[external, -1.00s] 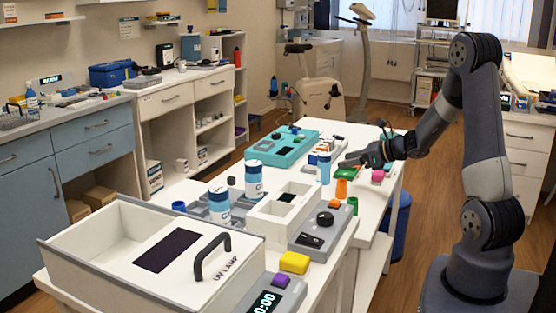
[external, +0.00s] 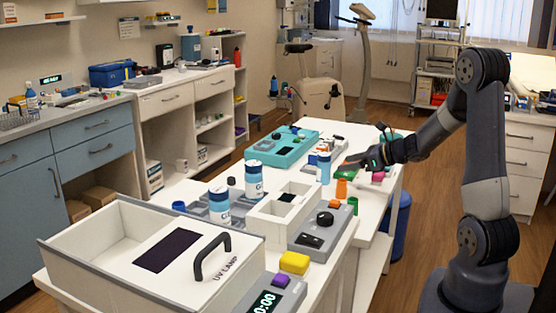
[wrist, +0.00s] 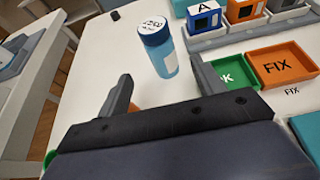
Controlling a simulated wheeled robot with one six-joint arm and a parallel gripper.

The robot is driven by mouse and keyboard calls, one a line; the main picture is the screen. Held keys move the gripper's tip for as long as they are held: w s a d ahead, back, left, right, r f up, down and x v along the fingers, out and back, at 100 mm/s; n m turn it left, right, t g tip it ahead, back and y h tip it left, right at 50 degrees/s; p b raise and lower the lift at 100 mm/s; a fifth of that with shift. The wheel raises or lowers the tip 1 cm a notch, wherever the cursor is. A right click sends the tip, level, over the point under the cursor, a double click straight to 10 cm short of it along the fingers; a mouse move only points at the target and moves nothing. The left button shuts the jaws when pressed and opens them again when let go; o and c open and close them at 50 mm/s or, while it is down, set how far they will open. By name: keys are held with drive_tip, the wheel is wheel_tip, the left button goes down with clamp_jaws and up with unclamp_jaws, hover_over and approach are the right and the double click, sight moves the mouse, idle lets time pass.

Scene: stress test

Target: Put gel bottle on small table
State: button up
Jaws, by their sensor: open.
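A blue bottle with a dark blue cap and a white lettered top, which looks like the gel bottle (wrist: 162,58), stands upright on the white table in the wrist view. In the external view a slim blue bottle (external: 325,168) stands near my gripper (external: 352,161). In the wrist view my gripper (wrist: 160,84) is open and empty, its two fingers apart. The bottle stands beyond the fingertips, between them in the picture. Which surface is the small table is unclear; a white table edge (wrist: 22,62) shows at the left.
Green (wrist: 228,78) and orange FIX (wrist: 280,66) trays lie right of the bottle, with a grey rack (wrist: 240,32) behind them. A small black item (wrist: 115,15) stands at the back. In the external view the UV lamp box (external: 110,265) and white-blue bottles (external: 219,207) fill the front.

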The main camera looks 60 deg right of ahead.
sight(319, 167)
drive_tip(key=x, duration=1.1)
drive_tip(key=shift+d+r, duration=0.1)
drive_tip(key=shift+r, duration=0.15)
drive_tip(key=shift+c, duration=0.5)
drive_tip(key=c, duration=1.1)
wheel_tip(319, 167, up, 10)
drive_tip(key=p, duration=0.2)
drive_tip(key=shift+r+p, duration=0.15)
drive_tip(key=shift+p, duration=0.25)
drive_tip(key=s+d+r+m+g+h+p, duration=0.1)
drive_tip(key=s+d+r+m+h+p, duration=0.1)
drive_tip(key=s+r+h+p, duration=0.1)
drive_tip(key=s+d+r+m+g+h+p, duration=0.1)
drive_tip(key=s+d+r+m+h+p, duration=0.1)
drive_tip(key=s+r, duration=0.3)
drive_tip(key=s+d+r+m+g+h+p, duration=0.1)
drive_tip(key=s+d+r+m+h+p, duration=0.2)
drive_tip(key=s, duration=0.5)
drive_tip(key=shift+r+m+h+p, duration=0.3)
drive_tip(key=shift+r+m+p, duration=0.1)
drive_tip(key=shift+r+m, duration=0.15)
